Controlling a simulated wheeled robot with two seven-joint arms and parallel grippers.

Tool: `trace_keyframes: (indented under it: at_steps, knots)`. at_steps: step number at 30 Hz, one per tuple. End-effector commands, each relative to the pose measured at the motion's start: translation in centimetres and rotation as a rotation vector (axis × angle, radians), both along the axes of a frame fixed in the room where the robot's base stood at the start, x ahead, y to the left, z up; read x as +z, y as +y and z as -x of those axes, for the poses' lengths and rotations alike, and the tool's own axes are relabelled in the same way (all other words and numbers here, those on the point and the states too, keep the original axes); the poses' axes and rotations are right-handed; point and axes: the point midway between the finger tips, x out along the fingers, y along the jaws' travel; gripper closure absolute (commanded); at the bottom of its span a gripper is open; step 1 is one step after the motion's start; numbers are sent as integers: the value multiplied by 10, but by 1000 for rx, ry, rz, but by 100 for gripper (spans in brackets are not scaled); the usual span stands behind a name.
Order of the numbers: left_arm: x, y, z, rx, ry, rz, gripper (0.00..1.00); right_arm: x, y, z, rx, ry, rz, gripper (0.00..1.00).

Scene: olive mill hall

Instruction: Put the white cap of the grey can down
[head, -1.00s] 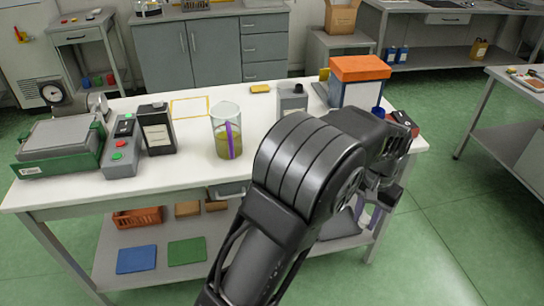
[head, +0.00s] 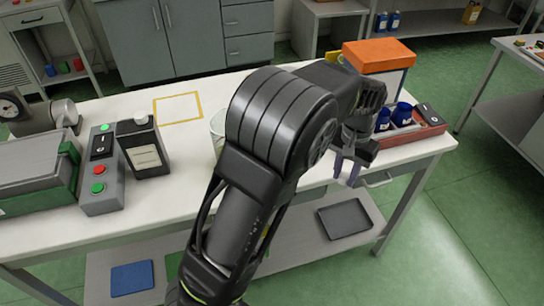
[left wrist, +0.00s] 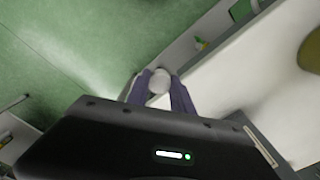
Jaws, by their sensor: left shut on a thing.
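My left gripper (head: 347,172) hangs at the table's right front edge, its fingers pointing down. In the left wrist view its two purple-grey fingers (left wrist: 160,92) are shut on a small round white cap (left wrist: 159,81). In the left wrist view the cap is above the floor and the table edge, touching nothing but the fingers. My right gripper is not in view.
A yellow-outlined square (head: 178,107) on the white table (head: 120,222) is empty. An orange-lidded box (head: 379,58) and a red tray (head: 422,133) with blue cups stand at right.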

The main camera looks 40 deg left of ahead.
Motion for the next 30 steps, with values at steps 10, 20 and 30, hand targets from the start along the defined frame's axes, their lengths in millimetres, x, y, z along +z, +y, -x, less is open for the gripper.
trace_keyframes:
  at_steps: [10, 20, 30]
  knots:
    - [0, 1, 0, 11, 0, 1, 100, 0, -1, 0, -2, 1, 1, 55]
    - [11, 54, 9, 451, -1, 4, 100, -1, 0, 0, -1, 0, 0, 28]
    - [54, 157, 35, 1240, 3, 0, 100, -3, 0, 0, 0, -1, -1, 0]
